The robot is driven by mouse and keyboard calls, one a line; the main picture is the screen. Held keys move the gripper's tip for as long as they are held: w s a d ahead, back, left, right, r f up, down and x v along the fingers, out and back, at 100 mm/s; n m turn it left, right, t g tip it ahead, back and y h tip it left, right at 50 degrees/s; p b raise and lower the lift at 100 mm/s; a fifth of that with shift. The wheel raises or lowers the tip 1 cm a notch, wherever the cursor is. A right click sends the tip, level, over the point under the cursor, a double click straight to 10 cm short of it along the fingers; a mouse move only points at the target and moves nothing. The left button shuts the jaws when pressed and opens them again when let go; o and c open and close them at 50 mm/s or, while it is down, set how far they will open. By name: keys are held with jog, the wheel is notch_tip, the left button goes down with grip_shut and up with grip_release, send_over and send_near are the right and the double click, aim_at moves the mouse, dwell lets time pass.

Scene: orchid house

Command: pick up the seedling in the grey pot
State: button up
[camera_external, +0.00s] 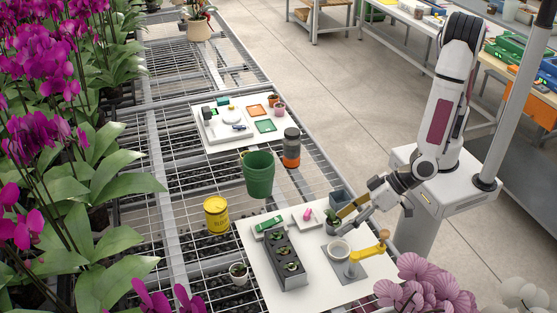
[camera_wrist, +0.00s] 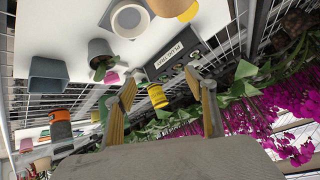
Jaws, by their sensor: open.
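The grey pot (camera_wrist: 101,49) with a small green seedling (camera_wrist: 100,67) stands on the white board near its right side. In the external view the seedling (camera_external: 332,216) shows just left of my gripper (camera_external: 345,214), which partly covers it. In the wrist view the pot is up and left of my gripper (camera_wrist: 162,84). The two tan fingers are spread apart with nothing between them. They are apart from the pot in the wrist view; the exact gap cannot be told.
An empty square grey-blue pot (camera_external: 340,198) is close behind my fingers. A white ring-shaped cup (camera_external: 339,249) and a yellow stand (camera_external: 367,256) are in front. A dark planter (camera_external: 287,262) with several plants stands left. A green bucket (camera_external: 258,174) and yellow can (camera_external: 216,215) stand farther left.

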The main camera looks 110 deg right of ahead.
aim_at(333, 227)
jog(key=s+d+f+h, duration=0.3)
jog(key=d+f+h, duration=0.1)
jog(key=f, duration=0.1)
jog(key=shift+s+d+m, duration=0.2)
jog(key=shift+s+m, duration=0.1)
jog(key=shift+s, duration=0.05)
jog(key=shift+s+d+f+h, duration=0.25)
jog(key=shift+s+h, duration=0.2)
jog(key=shift+h, duration=0.25)
jog(key=shift+s+d+f+t+h, duration=0.15)
jog(key=shift+s+d+t+h, duration=0.1)
jog(key=shift+s+h, duration=0.2)
jog(key=shift+s+d+f+t+h, duration=0.1)
jog(key=shift+s+d+t+h, duration=0.1)
jog(key=shift+s+h, duration=0.25)
jog(key=shift+a+f+m, duration=0.25)
jog(key=shift+a+m, duration=0.05)
jog(key=shift+a, duration=0.25)
jog(key=shift+a+f+m, duration=0.2)
jog(key=shift+a+m, duration=0.1)
jog(key=shift+a, duration=0.2)
jog(key=shift+x, duration=1.35)
